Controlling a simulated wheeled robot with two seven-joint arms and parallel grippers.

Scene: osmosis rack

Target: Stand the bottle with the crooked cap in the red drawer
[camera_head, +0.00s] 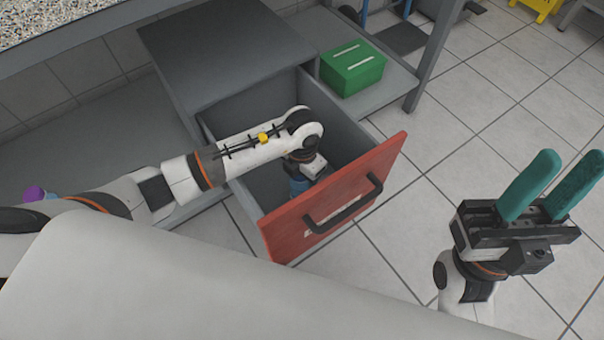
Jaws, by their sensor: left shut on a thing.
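The red drawer (283,238) is pulled open, with a red front, a black handle and grey inner walls. My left arm reaches over its side, and my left gripper (299,180) points down inside it. The gripper is shut on a blue thing, seemingly the bottle (297,188), of which only a small part shows. Its cap, its base and my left fingertips are hidden, so I cannot tell whether it touches the drawer floor. My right gripper (536,188) is open and empty, its teal fingers apart, right of the drawer and away from it.
A green box (352,68) stands on the grey shelf behind the drawer. A grey cabinet top (225,45) lies above the drawer. A purple-topped thing (35,193) is at the far left, partly hidden.

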